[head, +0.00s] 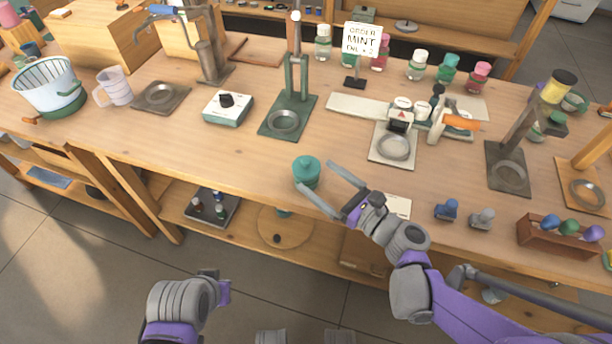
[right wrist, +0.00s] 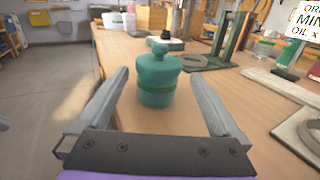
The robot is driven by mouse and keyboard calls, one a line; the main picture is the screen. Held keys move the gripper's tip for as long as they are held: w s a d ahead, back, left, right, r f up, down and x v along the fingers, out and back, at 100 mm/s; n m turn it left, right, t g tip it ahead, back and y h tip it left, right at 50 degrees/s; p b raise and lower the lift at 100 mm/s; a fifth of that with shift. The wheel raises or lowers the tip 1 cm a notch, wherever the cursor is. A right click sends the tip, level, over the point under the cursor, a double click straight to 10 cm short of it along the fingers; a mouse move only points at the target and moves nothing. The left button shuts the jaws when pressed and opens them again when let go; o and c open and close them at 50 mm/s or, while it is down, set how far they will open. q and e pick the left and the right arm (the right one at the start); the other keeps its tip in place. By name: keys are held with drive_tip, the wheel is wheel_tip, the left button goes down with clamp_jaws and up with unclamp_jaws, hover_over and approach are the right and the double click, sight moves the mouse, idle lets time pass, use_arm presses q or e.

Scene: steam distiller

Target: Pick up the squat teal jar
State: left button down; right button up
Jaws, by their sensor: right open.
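The squat teal jar (head: 306,172), with a knobbed lid and a darker green band, stands upright near the front edge of the wooden workbench. My right gripper (head: 317,175) is open, with its fingertips reaching to either side of the jar. In the right wrist view, the jar (right wrist: 158,82) sits centred between the two spread fingers, with a visible gap on each side. My left arm's end (head: 222,290) is low at the bottom left, off the bench; its fingers cannot be made out.
A green stand (head: 285,120) and a white control box (head: 228,108) stand behind the jar. A grey-ringed plate (head: 394,146) is to the right. Blue and grey stoppers (head: 447,210) and a wooden rack (head: 556,238) lie farther right. The bench left of the jar is clear.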

drive_tip(key=x, duration=0.5)
drive_tip(key=shift+s+r, duration=0.1)
drive_tip(key=c, duration=1.4)
